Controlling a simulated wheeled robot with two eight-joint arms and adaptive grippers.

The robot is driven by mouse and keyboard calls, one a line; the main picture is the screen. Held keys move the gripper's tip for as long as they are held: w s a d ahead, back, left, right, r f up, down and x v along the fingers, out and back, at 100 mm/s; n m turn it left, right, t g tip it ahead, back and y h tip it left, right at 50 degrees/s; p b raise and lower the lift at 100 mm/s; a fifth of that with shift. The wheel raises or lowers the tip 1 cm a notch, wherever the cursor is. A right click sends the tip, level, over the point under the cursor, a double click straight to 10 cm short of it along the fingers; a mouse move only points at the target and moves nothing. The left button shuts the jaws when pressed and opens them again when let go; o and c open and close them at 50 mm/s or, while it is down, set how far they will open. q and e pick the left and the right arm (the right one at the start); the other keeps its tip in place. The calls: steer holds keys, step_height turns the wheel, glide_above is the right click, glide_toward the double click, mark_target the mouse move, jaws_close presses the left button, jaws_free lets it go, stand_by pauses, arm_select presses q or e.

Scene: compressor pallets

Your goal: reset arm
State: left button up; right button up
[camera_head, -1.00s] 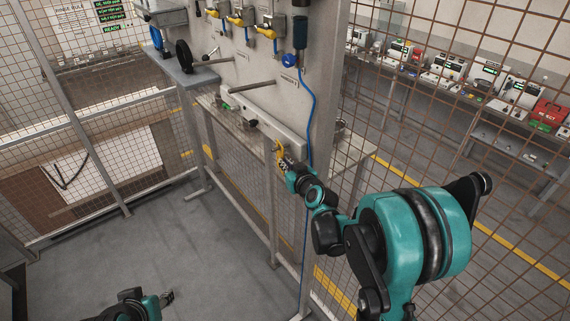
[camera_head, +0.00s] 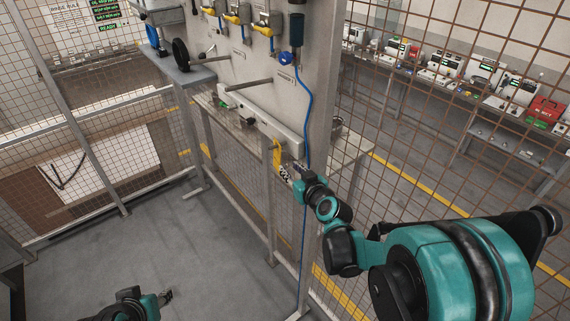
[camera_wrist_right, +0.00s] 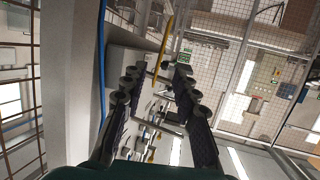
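My right gripper (camera_head: 284,172) is in front of the lower edge of the grey panel, just right of and below a hanging yellow tag (camera_head: 277,155). In the right wrist view, the two dark fingers of this gripper (camera_wrist_right: 156,78) stand apart with nothing held between them. The yellow tag also shows in that view (camera_wrist_right: 164,52), beyond the fingertips; whether it touches them I cannot tell. My left gripper (camera_head: 167,297) is low at the left, above the grey floor, clear of objects. Its fingers are too small to read.
The grey panel (camera_head: 245,75) carries yellow-handled valves (camera_head: 232,19), rods and a blue hose (camera_head: 306,110). A narrow shelf (camera_head: 345,152) runs below it. Wire mesh fencing (camera_head: 440,150) stands close on the right. Open floor (camera_head: 215,250) lies at the lower left.

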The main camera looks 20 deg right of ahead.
steer(key=shift+v, duration=2.35)
steer(key=s+a+f+g+y+b, duration=0.1)
steer(key=s+a+f+g+b, duration=0.2)
steer(key=f+b, duration=0.5)
steer(key=s+a+f+g+b, duration=0.1)
steer(key=s+a+f+b, duration=0.3)
steer(key=s+f+b, duration=0.4)
steer(key=s+f+g+h+b, duration=0.1)
steer(key=s+f+g+b, duration=0.1)
steer(key=s+f+b, duration=0.3)
steer(key=s+d+f+m+g+h+b, duration=0.1)
steer(key=s+f+b, duration=0.4)
steer(key=f, duration=0.7)
steer(key=shift+s+g+b, duration=0.3)
steer(key=shift+g+b, duration=0.1)
steer(key=shift+b, duration=0.75)
